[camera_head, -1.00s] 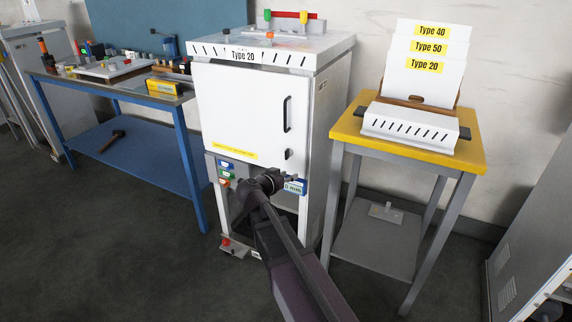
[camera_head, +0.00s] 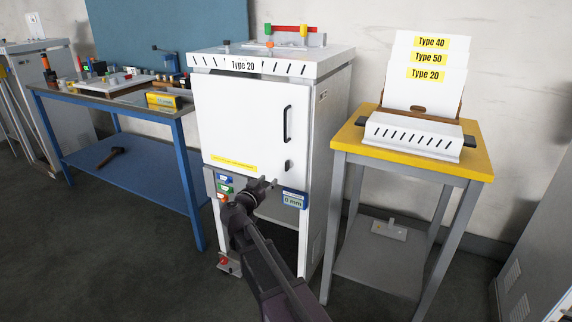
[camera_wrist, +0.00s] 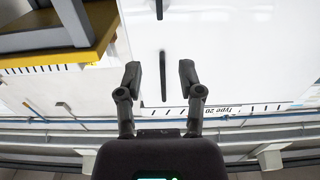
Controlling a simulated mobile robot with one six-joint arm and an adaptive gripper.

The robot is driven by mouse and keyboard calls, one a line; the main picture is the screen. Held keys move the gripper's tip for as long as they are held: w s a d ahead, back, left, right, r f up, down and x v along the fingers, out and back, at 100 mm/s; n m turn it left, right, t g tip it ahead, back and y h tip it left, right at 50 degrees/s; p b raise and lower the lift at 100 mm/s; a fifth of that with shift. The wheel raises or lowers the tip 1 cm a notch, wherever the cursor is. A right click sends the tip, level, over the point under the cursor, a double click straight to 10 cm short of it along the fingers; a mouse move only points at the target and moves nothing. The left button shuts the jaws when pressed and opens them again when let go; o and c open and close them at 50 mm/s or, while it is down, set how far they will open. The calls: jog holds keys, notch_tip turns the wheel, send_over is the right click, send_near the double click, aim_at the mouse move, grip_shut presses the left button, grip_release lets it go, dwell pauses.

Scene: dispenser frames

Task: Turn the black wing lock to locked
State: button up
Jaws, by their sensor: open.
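The black wing lock (camera_head: 289,165) is a small dark knob on the white door (camera_head: 235,120) of the Type 20 cabinet, below the long black handle (camera_head: 287,124). Its wing looks roughly upright; its exact angle is too small to tell. My gripper (camera_head: 264,184) is below and left of the lock in the head view, apart from it. In the wrist view, the picture is upside down. My gripper (camera_wrist: 160,76) is open and empty there, with the handle (camera_wrist: 163,78) seen between its fingers and the lock (camera_wrist: 159,9) at the top edge.
Buttons (camera_head: 224,188) and a blue display (camera_head: 294,200) sit under the door near my gripper. A yellow-topped stand (camera_head: 350,138) with Type cards is to the right. A blue workbench (camera_head: 130,165) is to the left. Open floor lies in front.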

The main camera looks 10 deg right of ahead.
aim_at(286, 163)
jog(key=x, duration=1.3)
jog(key=shift+w+d, duration=0.2)
grip_shut()
